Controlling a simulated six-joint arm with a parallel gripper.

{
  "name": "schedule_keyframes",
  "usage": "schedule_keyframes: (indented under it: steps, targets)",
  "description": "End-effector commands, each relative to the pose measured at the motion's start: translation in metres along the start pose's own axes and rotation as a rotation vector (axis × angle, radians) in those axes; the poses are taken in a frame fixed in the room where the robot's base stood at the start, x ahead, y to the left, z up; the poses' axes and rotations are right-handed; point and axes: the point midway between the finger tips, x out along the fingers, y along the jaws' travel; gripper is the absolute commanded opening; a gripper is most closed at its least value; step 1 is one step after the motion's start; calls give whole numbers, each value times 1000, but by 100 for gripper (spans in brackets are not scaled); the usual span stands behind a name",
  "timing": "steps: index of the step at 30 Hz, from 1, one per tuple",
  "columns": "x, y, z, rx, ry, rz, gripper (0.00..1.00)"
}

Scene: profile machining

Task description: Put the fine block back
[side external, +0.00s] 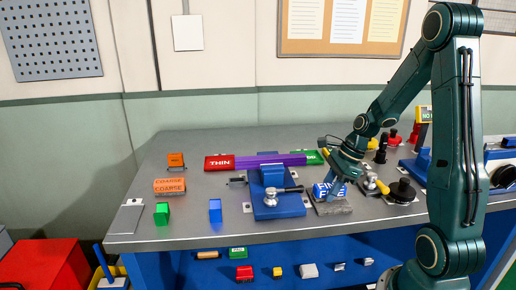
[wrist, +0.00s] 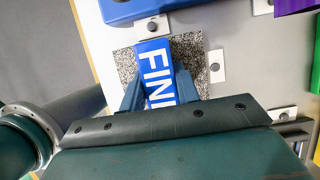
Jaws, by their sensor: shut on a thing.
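The fine block (side external: 321,190) is blue with white lettering. It also shows in the wrist view (wrist: 154,60), with its lower end hidden by my gripper's body. My gripper (side external: 334,187) is shut on it, with one finger on each side of the block in the wrist view (wrist: 158,88). The block is over a speckled grey pad (side external: 336,208), which also shows around it in the wrist view (wrist: 126,62). I cannot tell whether the block touches the pad.
A blue vise (side external: 277,207) with a purple bar (side external: 270,160) stands left of my gripper. An orange coarse block (side external: 169,186), a green block (side external: 162,214) and a small blue block (side external: 215,210) sit further left. Knobbed fixtures (side external: 401,190) stand close on the right.

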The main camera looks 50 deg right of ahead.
Motion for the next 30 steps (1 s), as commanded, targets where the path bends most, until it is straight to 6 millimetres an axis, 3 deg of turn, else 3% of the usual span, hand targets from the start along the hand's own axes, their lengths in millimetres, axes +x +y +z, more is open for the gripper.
schedule_keyframes:
  steps: [20, 21, 24, 30]
  targets:
    - [10, 0, -4, 0, 0, 2, 3]
    - [11, 1, -4, 0, 1, 2, 34]
    - [12, 1, -5, 1, 2, 5, 53]
    - [12, 3, -5, 3, 4, 10, 53]
